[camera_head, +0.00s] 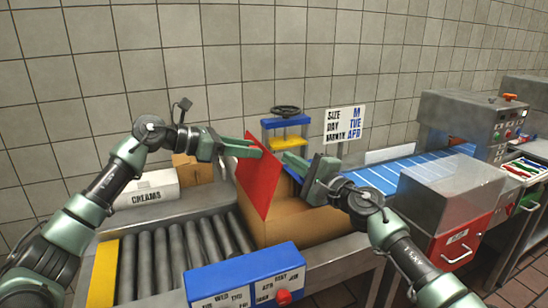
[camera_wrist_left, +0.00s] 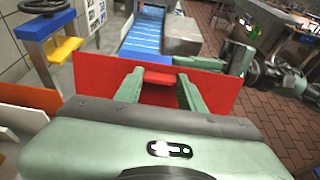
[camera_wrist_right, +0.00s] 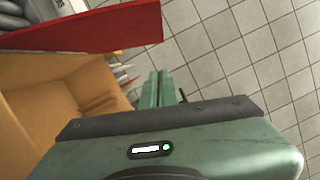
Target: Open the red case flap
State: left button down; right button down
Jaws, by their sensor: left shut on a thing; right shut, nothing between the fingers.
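The red case flap (camera_head: 260,185) stands raised and tilted at the left side of the tan case (camera_head: 300,218) in the head view. My left gripper (camera_head: 252,146) is at the flap's upper edge. In the left wrist view its fingers (camera_wrist_left: 160,88) are shut on a red part of the flap (camera_wrist_left: 218,88). My right gripper (camera_head: 292,164) is over the case, apart from the flap. In the right wrist view its fingers (camera_wrist_right: 157,88) are together and empty, beside the open case (camera_wrist_right: 50,105). The flap (camera_wrist_right: 85,35) also shows there. Part of the case is hidden by the flap.
The case sits at the end of a roller conveyor (camera_head: 180,255). A blue control box (camera_head: 245,278) with a red button is in front. A white CREAMS box (camera_head: 145,188) is at left. A blue belt (camera_head: 390,172) and machine (camera_head: 465,120) are at right.

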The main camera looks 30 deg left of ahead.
aim_at(274, 157)
pick_arm(q)
jog(key=shift+f, duration=0.35)
pick_arm(e)
jog(key=shift+s+a+r, duration=0.2)
jog(key=shift+s+a, duration=0.2)
jog(key=shift+a, duration=0.25)
jog(key=shift+s+a+r, duration=0.2)
jog(key=shift+s+a, duration=0.2)
jog(key=shift+a, duration=0.2)
jog(key=shift+s+a+r, duration=0.2)
jog(key=shift+s+a, duration=0.2)
jog(key=shift+a, duration=0.25)
